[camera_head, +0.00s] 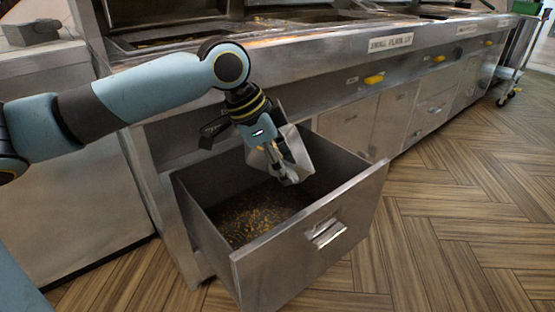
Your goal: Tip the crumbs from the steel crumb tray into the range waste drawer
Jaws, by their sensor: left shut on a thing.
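The range waste drawer (312,249) stands pulled out from the steel range. Brown crumbs (252,213) lie spread on its floor. My left gripper (283,172) points down above the drawer, shut on the steel crumb tray (298,150). The tray is steeply tilted, with its lower end over the drawer opening. Part of the tray is hidden behind the gripper, and I cannot tell whether crumbs are left in it. My right gripper is not in view.
The range front (340,65) with yellow knobs runs behind the drawer. A steel cabinet (62,180) stands at the left. The wood floor (455,200) to the right is clear. A wheeled cart (512,60) stands far right.

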